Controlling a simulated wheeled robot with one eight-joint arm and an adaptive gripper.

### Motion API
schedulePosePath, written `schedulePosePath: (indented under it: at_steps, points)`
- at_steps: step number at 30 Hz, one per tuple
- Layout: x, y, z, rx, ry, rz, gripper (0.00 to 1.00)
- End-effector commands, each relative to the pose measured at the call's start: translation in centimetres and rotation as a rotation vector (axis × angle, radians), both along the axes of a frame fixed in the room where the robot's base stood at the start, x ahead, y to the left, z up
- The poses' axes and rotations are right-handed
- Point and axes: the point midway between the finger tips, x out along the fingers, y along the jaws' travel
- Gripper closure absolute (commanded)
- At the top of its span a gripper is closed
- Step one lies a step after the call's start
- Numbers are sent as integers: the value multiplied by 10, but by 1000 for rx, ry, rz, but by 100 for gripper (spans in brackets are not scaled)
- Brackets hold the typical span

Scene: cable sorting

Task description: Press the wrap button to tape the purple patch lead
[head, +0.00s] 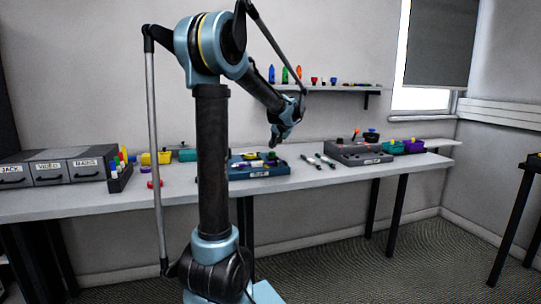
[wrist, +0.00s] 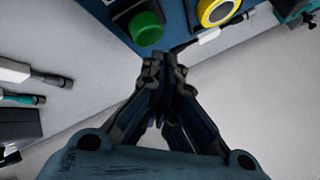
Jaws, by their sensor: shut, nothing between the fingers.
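My gripper (wrist: 163,68) is shut and empty in the wrist view, its fingertips just off the edge of a blue station. On that station are a green round button (wrist: 146,28) and a yellow ring (wrist: 216,10) around a grey centre. I cannot tell from any marking which is the wrap button. In the head view, my gripper (head: 276,141) is above the blue station (head: 258,168) on the table. Small coloured items lie on the station, too small to tell apart. I cannot pick out the purple patch lead with certainty.
Dark and white lead ends (wrist: 35,77) lie left in the wrist view. A grey station (head: 358,153) and coloured bins (head: 413,146) stand right on the table (head: 330,178). Labelled drawers (head: 50,170) stand at far left. A shelf (head: 335,87) hangs behind.

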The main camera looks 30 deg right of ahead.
Motion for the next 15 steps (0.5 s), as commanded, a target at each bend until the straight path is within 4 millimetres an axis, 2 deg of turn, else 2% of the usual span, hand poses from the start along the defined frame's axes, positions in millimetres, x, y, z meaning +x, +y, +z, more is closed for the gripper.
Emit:
schedulePosePath:
  at_steps: [15]
  points:
    - [-1,0,-6,0,0,0,100]
